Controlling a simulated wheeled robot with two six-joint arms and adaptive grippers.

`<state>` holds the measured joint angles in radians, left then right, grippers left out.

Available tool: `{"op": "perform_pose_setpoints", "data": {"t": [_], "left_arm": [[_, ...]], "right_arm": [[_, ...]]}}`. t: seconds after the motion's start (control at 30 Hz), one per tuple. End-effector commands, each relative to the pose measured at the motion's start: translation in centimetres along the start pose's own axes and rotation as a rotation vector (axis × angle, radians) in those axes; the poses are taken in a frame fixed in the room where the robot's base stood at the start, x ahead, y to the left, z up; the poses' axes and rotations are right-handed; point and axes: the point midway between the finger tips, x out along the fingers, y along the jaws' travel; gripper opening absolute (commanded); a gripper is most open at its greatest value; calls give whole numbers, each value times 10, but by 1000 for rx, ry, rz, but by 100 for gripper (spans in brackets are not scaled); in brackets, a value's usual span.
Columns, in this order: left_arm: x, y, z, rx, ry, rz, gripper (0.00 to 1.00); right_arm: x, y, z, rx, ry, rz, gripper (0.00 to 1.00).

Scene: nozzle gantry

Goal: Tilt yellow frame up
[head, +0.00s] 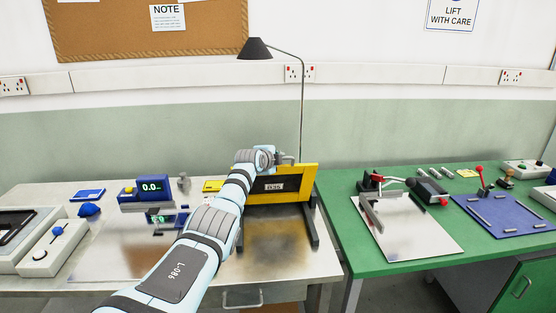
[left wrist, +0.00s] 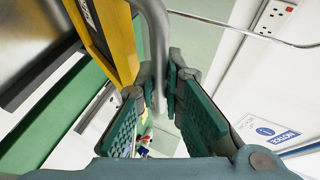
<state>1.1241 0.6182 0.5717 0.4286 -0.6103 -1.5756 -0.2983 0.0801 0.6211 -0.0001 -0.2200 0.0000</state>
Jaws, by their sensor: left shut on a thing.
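The yellow frame (head: 309,181) stands raised at the right end of the pale metal bench, above a flat metal plate, with a dark panel and a small label inside it. My left gripper (head: 284,160) is at its top edge. In the left wrist view the yellow frame (left wrist: 122,45) runs along the upper left, and my left gripper (left wrist: 161,82) is shut on a grey curved handle (left wrist: 156,30) beside it. My left forearm hides the frame's left part in the head view. My right gripper is not in view.
A lamp (head: 258,48) on a thin pole rises behind the frame. A blue gauge with a display (head: 152,188) stands left of my arm. On the green bench (head: 345,222) at right are a clamp plate (head: 408,232) and a blue board (head: 505,216).

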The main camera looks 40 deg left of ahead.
Motion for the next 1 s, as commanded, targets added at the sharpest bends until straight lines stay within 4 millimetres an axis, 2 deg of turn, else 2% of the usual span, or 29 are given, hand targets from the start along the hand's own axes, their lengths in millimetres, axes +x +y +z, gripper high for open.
{"op": "perform_pose_setpoints", "data": {"t": [0.47,0.5,0.6,0.63,1.0], "left_arm": [[-3,0,8,-9,-5,8,0],[-3,0,8,-9,-5,8,12],[-3,0,9,-9,-7,8,28],[-3,0,10,-9,-7,7,30],[-6,-1,10,-7,-7,5,30]], "right_arm": [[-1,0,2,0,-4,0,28],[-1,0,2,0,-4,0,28],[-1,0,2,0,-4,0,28],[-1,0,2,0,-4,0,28],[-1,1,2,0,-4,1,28]]}}
